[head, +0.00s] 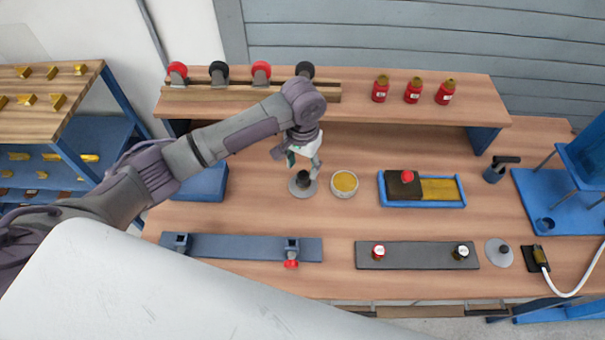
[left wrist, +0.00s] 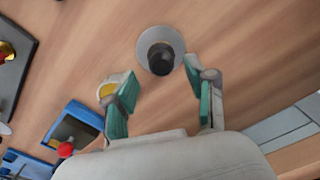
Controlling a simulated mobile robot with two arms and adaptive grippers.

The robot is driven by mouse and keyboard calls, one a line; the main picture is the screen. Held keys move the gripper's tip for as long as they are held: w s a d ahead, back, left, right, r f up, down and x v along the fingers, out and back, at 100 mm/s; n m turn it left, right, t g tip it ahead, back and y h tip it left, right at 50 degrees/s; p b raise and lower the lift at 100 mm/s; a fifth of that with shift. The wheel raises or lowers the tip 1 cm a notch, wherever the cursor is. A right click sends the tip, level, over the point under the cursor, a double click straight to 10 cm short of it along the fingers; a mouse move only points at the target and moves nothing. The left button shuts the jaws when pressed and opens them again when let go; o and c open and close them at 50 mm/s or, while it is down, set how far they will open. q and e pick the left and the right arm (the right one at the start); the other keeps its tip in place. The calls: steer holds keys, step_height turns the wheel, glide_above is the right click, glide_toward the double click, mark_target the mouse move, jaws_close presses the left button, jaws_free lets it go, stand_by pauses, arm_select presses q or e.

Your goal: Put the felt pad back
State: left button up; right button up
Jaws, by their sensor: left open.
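No thing in view is plainly marked as the felt pad. A round grey disc with an upright black knob (head: 302,182) stands on the bench under my left gripper (head: 299,162). In the left wrist view the black knob (left wrist: 161,58) lies ahead of the gap between the fingertips (left wrist: 157,92). The left gripper is open and empty, its green-lined fingers apart from the knob. A blue tray (head: 423,205) holds a dark block with a red knob (head: 404,184) on its left and a yellow area on its right. My right gripper is out of view.
A round dish with yellow contents (head: 344,183) stands close right of the disc. A rear shelf (head: 350,110) carries red bottles (head: 412,91) and knobbed tools. Fixture strips (head: 417,255) lie at the front. A second grey disc (head: 498,252) lies at front right.

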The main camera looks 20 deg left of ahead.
mark_target(302, 175)
arm_select(q)
step_height(302, 175, up, 7)
steer(key=shift+f, duration=0.15)
steer(key=shift+f, duration=0.1)
stand_by(0.5)
